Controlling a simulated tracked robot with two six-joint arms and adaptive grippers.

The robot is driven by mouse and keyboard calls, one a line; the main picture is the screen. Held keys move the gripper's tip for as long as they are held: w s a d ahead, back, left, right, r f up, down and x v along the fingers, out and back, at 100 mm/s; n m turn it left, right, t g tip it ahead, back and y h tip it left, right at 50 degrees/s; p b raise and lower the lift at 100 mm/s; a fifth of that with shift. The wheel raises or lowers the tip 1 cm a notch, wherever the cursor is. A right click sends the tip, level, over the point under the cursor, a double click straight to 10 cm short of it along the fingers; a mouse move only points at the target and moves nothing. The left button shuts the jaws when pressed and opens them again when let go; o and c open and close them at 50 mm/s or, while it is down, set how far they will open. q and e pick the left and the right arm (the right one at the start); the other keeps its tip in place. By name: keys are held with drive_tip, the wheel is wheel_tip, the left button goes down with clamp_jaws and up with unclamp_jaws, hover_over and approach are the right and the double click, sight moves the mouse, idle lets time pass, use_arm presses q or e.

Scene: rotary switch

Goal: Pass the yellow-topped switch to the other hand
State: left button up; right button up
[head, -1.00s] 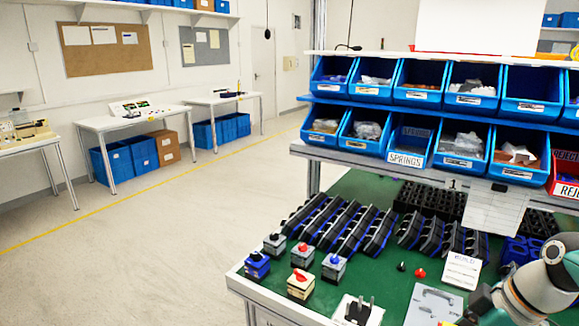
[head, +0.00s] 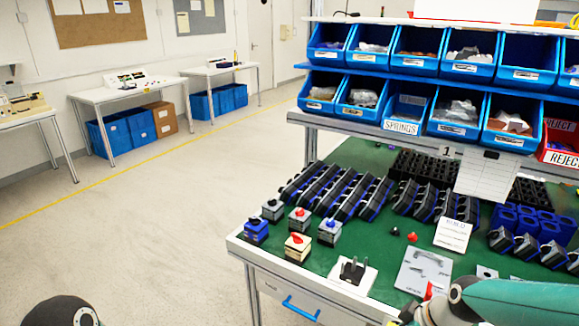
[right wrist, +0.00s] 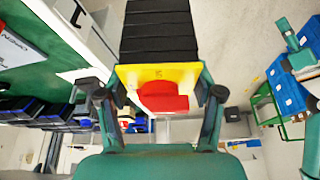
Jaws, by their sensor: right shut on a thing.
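The yellow-topped switch (right wrist: 160,88) shows in the right wrist view as a yellow plate with a red knob. My right gripper (right wrist: 160,100) is shut on it, one finger at each side of the plate. In the head view my right gripper is at the lower right, partly cut off by the bottom edge, over the front of the bench. A small red patch shows there, too small to tell if it is the knob. A dark rounded part of my left arm shows at the lower left; its gripper is out of view.
Several small switches, including a cream one with a red knob (head: 297,246), stand at the bench's left corner. A plate with black prongs (head: 352,275) and a grey sheet (head: 424,272) lie near the front edge. Blue bins (head: 407,112) stand behind. Floor left of the bench is clear.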

drive_tip(key=w+f+m, duration=0.1)
drive_tip(key=w+a+f+m+t+h, duration=0.1)
drive_tip(key=m, duration=0.1)
drive_tip(key=shift+w+a+f+m, duration=0.1)
drive_tip(key=shift+w+f+m, duration=0.2)
drive_tip(key=shift+w+f, duration=0.05)
drive_tip(key=shift+w+a+f+m, duration=0.1)
drive_tip(key=shift+w+m, duration=0.15)
drive_tip(key=shift+m, duration=0.15)
drive_tip(key=shift+w+a+r+m+t+h, duration=0.15)
drive_tip(key=shift+w+m+h, duration=0.3)
drive_tip(key=shift+m, duration=0.45)
drive_tip(key=shift+w+a+r+m+t+h, duration=0.1)
drive_tip(key=shift+w+a+m+h, duration=0.3)
drive_tip(key=shift+m, duration=0.5)
drive_tip(key=shift+w+a+r+m+t+h, duration=0.15)
drive_tip(key=shift+w+m+h, duration=0.3)
drive_tip(key=shift+m, duration=0.45)
drive_tip(key=shift+f, duration=0.1)
